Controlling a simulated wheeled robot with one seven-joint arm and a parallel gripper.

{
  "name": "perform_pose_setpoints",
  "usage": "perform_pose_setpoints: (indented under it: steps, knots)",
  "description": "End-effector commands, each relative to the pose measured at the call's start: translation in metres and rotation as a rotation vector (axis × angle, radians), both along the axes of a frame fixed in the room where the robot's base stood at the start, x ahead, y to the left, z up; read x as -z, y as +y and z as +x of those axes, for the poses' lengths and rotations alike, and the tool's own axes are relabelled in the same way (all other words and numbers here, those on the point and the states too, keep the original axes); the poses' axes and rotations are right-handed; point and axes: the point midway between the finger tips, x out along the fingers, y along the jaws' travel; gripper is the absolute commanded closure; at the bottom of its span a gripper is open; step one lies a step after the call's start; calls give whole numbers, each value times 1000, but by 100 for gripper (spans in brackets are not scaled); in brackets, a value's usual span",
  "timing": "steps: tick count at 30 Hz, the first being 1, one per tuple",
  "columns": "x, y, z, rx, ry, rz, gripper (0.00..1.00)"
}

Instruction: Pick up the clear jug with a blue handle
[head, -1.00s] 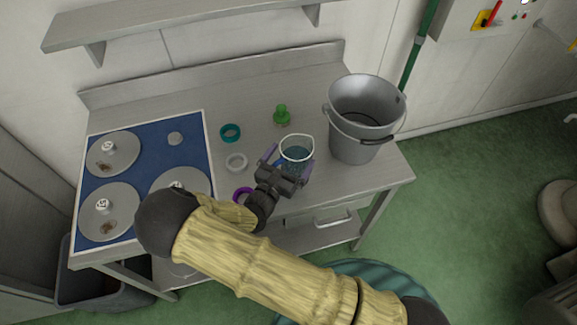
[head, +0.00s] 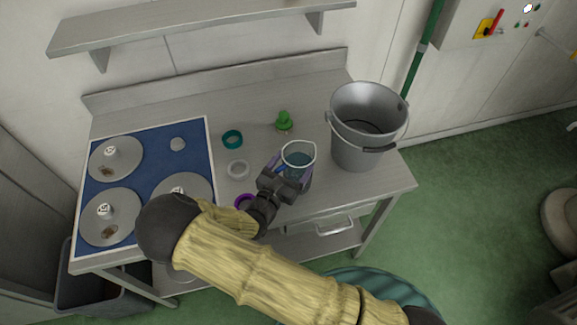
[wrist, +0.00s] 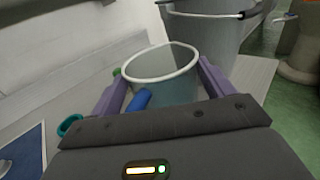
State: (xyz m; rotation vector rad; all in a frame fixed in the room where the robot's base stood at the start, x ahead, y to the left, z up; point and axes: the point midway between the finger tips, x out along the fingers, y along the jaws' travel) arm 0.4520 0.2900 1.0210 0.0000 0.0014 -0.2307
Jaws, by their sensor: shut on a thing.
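The clear jug (head: 299,157) has a pale rim and stands upright at the front middle of the steel table. My gripper (head: 291,171) reaches it from the front left, with its purple fingers on either side of the jug's body, shut on it. In the wrist view the jug (wrist: 165,75) sits between the two purple fingers, and its blue handle (wrist: 139,101) points toward my gripper's palm. I cannot tell whether the jug's base touches the table.
A metal bucket (head: 362,152) stands close to the jug's right. A green object (head: 284,121), a teal ring (head: 232,139), a white ring (head: 238,170) and a purple ring (head: 244,202) lie nearby. A blue mat (head: 149,181) with metal discs covers the table's left.

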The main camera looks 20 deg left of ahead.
Motion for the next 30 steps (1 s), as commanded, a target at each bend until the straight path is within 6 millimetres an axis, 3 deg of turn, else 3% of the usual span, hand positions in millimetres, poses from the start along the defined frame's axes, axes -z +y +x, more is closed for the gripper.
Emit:
perform_pose_setpoints:
  steps: [11,30]
  knots:
    - [-21,0,1,1,-7,2,91]
    - [-78,0,0,0,-6,2,91]
